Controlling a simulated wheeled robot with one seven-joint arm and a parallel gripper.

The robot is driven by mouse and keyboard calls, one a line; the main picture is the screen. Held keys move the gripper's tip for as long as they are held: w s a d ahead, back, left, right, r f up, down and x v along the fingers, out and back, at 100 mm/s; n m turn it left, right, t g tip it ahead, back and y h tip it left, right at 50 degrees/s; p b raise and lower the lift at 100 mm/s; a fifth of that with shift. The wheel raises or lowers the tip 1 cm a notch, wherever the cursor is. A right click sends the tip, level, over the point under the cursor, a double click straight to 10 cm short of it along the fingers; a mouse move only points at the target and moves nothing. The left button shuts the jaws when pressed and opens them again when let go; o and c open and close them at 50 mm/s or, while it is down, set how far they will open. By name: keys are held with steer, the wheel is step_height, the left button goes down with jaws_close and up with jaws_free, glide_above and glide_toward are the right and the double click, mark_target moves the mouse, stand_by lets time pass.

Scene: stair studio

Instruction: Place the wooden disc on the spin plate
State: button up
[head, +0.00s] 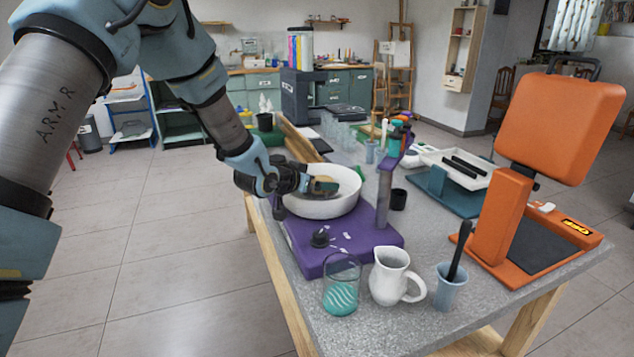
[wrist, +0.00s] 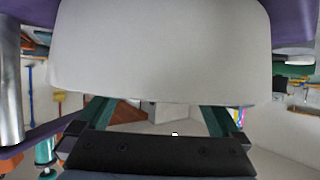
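My gripper (head: 324,187) reaches over the left rim of a white bowl (head: 335,208) that sits on a purple base (head: 315,258). A small tan-brown patch (head: 325,180) shows at the fingertips inside the bowl; it may be the wooden disc, but its outline is too small to make out. No spin plate can be told apart inside the bowl. In the wrist view the teal fingers (wrist: 156,112) stand apart and the bowl's pale wall (wrist: 160,50) hides their tips. Whether they press on something cannot be seen.
A purple stand with a grey post (head: 383,195) rises right of the bowl. A glass beaker (head: 341,285), white jug (head: 390,278) and blue cup (head: 449,290) stand at the front. An orange press (head: 500,220) is at the right. Open floor lies to the left.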

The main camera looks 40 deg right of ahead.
steer(key=shift+r, duration=0.25)
steer(key=b+v, duration=0.2)
steer(key=v, duration=1)
steer(key=shift+s+f, duration=0.1)
steer(key=w+a+f+n+t+y, duration=0.1)
steer(key=w+a+n+y, duration=0.25)
steer(key=a, duration=0.55)
steer(key=w+a+f+n+t+y, duration=0.15)
steer(key=w+a, duration=0.25)
steer(key=a, duration=0.6)
steer(key=w+a+f+n+t+y, duration=0.1)
steer(key=w+a+n+y, duration=0.25)
steer(key=a, duration=0.55)
steer(key=s+a+n+g+y, duration=0.2)
steer(key=s+a, duration=0.3)
steer(key=a, duration=0.4)
steer(key=s+a+n+g+y, duration=0.2)
steer(key=s+a+n, duration=0.2)
steer(key=a, duration=0.6)
steer(key=shift+s+a+f, duration=0.15)
steer(key=shift+s+f, duration=0.1)
steer(key=shift+s, duration=0.45)
steer(key=shift+g, duration=0.25)
